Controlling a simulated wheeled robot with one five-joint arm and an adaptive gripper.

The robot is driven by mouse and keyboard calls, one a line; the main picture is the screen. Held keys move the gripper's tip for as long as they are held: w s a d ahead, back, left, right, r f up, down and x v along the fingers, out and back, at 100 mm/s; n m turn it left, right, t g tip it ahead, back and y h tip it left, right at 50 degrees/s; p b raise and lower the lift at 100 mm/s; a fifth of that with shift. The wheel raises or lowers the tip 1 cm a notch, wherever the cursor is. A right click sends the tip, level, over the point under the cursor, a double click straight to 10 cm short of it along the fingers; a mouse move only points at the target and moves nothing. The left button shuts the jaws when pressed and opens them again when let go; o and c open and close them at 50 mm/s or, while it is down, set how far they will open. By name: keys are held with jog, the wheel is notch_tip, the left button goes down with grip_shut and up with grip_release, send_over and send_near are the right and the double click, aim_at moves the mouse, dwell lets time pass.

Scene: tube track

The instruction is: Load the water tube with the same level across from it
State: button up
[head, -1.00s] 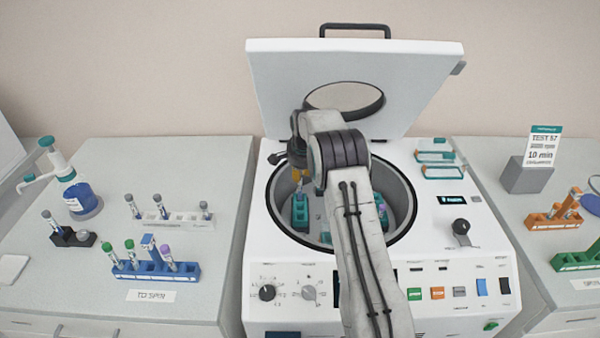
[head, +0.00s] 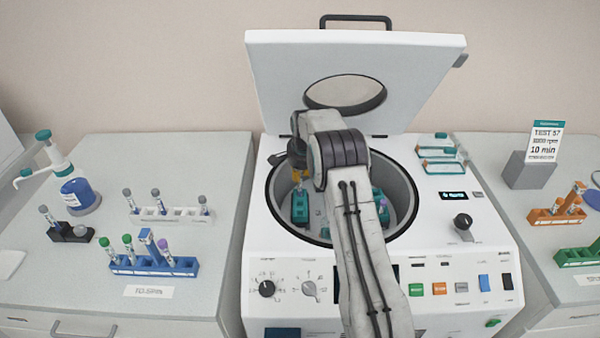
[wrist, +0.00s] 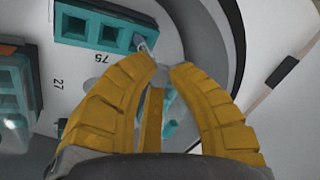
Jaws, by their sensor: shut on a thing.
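My gripper (head: 298,176) is inside the open centrifuge bowl (head: 281,193), at its left side, above a teal bucket (head: 300,210). In the wrist view its yellow fingers (wrist: 166,70) close on a small grey thing, likely a tube's grey cap; the fingers hide most of it. Beside the tips is a teal bucket (wrist: 90,25) marked 75. A purple-capped tube (head: 384,204) shows in the bowl's right side, partly behind my arm. Grey-capped tubes (head: 156,200) stand in a white rack (head: 178,218) on the left bench. Liquid levels are too small to tell.
The raised lid (head: 420,75) stands behind the bowl. A blue rack (head: 185,267) with capped tubes, a black holder (head: 68,236) and a blue dispenser bottle (head: 80,197) are on the left bench. Orange (head: 545,217) and green racks (head: 578,258) stand on the right.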

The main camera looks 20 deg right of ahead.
jog(key=shift+f+b, duration=0.4)
jog(key=shift+f, duration=0.25)
jog(key=o, duration=0.9)
jog(key=shift+c, duration=0.2)
jog(key=shift+r, duration=0.1)
jog(key=v, duration=1.1)
jog(key=shift+r, duration=0.4)
